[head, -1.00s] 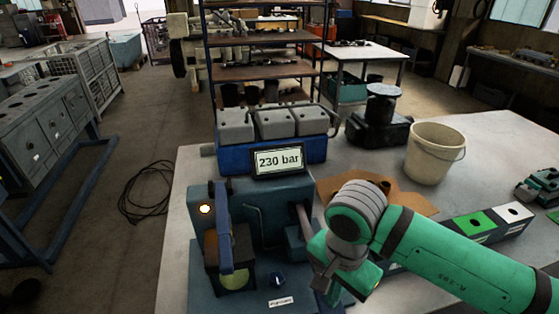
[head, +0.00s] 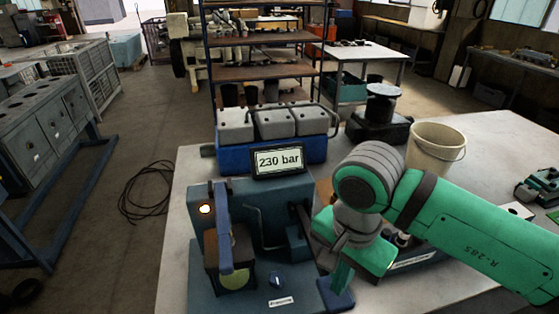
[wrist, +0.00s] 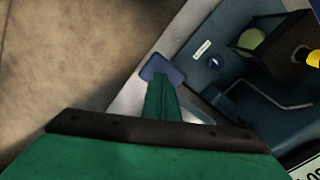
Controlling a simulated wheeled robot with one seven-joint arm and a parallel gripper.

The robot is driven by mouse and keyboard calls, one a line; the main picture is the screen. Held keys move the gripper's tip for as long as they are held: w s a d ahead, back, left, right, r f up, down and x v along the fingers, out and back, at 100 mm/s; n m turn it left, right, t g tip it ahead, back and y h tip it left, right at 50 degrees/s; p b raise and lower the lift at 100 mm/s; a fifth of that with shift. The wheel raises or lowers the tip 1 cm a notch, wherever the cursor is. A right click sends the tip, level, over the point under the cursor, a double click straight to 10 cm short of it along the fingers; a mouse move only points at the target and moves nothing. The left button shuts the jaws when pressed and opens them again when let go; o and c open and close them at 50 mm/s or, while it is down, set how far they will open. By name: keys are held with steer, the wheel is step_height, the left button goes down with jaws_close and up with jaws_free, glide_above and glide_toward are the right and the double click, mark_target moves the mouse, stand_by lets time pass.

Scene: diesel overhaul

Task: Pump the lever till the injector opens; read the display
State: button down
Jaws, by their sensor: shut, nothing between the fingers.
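The tester (head: 280,205) is a blue bench unit, and its display (head: 278,161) reads 230 bar. The lever's flat blue end (head: 337,297) is low at the unit's right front; it also shows in the wrist view (wrist: 157,66). My gripper (head: 341,281) is shut and empty, pointing down with its fingertips at the lever end. They look to be on or just above it; contact is unclear. A dark box with a yellow-green round window (head: 233,279) stands at the front. No spray shows there. I cannot make out the injector clearly.
A blue crate with grey canisters (head: 272,155) stands behind. A cream bucket (head: 437,148) stands behind my arm. The bench's right back is mostly clear.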

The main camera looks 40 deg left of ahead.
steer(key=shift+r, duration=0.15)
steer(key=shift+r, duration=1.9)
